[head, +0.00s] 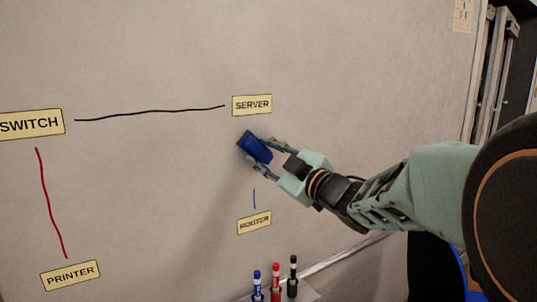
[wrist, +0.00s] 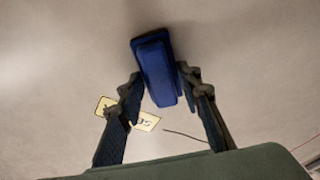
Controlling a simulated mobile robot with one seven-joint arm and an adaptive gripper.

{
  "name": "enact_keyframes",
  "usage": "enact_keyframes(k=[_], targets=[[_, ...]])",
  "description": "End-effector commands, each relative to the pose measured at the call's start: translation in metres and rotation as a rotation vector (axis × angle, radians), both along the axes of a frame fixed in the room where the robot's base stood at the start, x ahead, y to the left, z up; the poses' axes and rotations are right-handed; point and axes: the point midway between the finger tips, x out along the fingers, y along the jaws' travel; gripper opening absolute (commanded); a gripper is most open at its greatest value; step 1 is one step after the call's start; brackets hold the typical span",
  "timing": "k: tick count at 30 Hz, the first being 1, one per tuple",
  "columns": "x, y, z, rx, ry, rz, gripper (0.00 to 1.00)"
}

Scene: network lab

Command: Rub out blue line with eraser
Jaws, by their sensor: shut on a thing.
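My gripper (head: 267,152) is shut on a blue eraser (head: 253,146) just below the SERVER label (head: 252,105). In the wrist view the eraser (wrist: 156,68) sits between the two fingers (wrist: 160,95), close to the whiteboard; I cannot tell whether it touches. A short, thin blue line (head: 254,198) stands upright below the eraser, just above a lower label (head: 254,222) with blurred lettering. Between the SERVER label and this blue piece, part of the board is hidden by the eraser and gripper.
A black line (head: 150,113) joins the SWITCH label (head: 30,123) towards SERVER. A red line (head: 50,203) runs from SWITCH down to PRINTER (head: 70,275). Blue (head: 257,285), red (head: 276,280) and black (head: 292,276) markers stand on the ledge below the board (head: 170,60).

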Motion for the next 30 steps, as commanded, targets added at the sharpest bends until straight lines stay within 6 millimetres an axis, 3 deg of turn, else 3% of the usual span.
enact_keyframes(k=[1, 10, 21, 30], targets=[[0.000, 0.001, -0.010, -0.001, 0.000, 0.001, 0.13], [0.001, 0.001, -0.020, -0.001, 0.002, 0.001, 0.13], [0.000, 0.000, -0.052, -0.001, 0.002, 0.001, 0.13], [-0.001, 0.000, -0.062, -0.001, 0.002, 0.001, 0.13]])
